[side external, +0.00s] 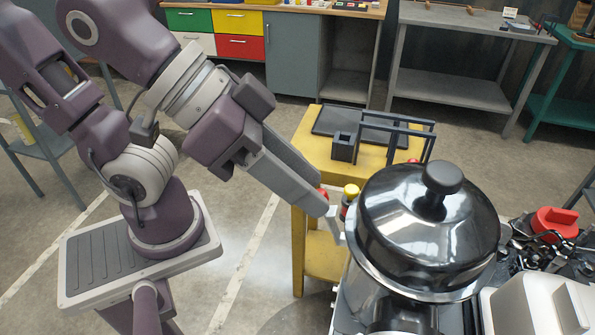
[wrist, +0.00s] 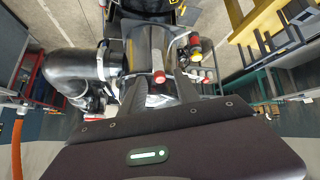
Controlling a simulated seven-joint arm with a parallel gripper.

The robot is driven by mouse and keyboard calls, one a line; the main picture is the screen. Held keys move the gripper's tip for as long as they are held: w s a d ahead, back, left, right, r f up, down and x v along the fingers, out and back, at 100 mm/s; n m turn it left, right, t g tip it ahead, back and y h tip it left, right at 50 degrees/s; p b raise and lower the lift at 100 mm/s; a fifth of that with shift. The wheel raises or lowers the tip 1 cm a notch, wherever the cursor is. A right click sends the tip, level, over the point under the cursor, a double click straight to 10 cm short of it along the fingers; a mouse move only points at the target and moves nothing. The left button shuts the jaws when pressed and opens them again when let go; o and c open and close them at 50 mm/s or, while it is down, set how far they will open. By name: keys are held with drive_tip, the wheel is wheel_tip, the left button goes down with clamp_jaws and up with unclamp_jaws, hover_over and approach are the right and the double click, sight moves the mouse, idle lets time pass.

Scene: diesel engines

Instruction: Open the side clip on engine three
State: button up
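The engine fills the lower right of the side view, with a shiny black domed cover (side external: 425,225) topped by a knob. A pale lever-like piece (side external: 336,224) stands at the cover's left side; I cannot tell whether it is the side clip. My gripper (side external: 322,205) reaches down from the upper left, its tip close to this piece; contact is unclear. In the wrist view my gripper (wrist: 160,92) has its two dark fingers apart, and a red-tipped part (wrist: 160,76) shows between them. The clip's shape and state are hidden or too small to tell.
A black elbow pipe (wrist: 65,70) lies left of the fingers in the wrist view. Red and yellow knobs (wrist: 195,48) sit to their right. A yellow stand (side external: 299,250) with a black tray is behind the engine. A red cap (side external: 555,222) is at the right.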

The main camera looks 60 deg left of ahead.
drive_tip(key=v, duration=0.6)
drive_tip(key=shift+s+r, duration=0.2)
